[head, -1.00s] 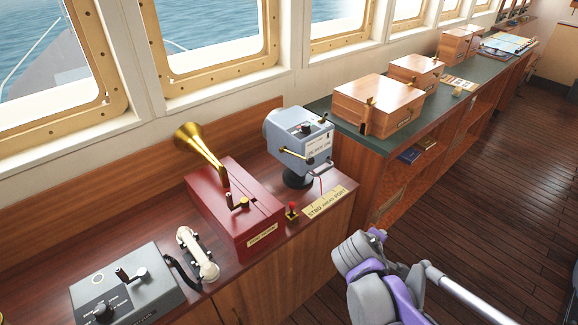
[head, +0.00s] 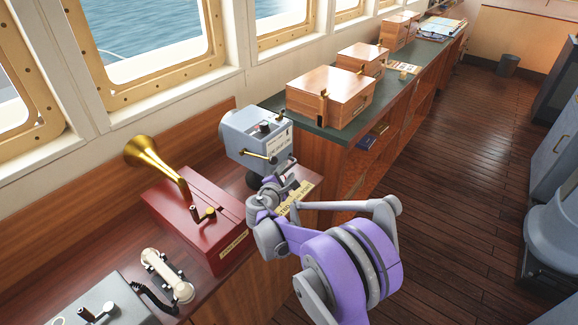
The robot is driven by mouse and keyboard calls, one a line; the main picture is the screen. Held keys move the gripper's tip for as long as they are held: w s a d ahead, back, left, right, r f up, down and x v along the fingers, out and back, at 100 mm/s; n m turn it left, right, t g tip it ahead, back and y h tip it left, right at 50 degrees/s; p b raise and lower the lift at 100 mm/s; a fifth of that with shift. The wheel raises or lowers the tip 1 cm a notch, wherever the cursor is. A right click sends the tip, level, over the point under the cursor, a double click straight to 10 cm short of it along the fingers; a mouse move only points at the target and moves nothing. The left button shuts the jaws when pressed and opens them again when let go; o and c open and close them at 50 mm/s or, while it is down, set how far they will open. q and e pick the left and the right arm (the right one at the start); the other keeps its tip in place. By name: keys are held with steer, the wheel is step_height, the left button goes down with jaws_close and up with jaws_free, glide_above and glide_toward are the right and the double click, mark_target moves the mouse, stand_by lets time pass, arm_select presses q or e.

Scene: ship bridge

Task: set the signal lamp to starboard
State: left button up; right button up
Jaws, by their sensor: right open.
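The signal lamp (head: 252,132) is a blue-grey box on a dark pivot at the right end of the wooden console. A brass lever (head: 258,156) sticks out of its near side. A yellow label plate (head: 303,191) lies on the console edge in front of the lamp; my right arm hides part of it. My right gripper (head: 287,179) is open just in front of and below the lamp, close to its base. Whether it touches the lamp I cannot tell. My left gripper is not in view.
A red box with a brass horn (head: 195,215) stands left of the lamp. A white handset (head: 168,276) and a grey control box (head: 95,305) are nearer. Wooden boxes (head: 330,97) stand on the green counter behind.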

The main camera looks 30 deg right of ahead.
mark_target(290, 167)
steer(key=shift+x, duration=2.15)
jaws_close()
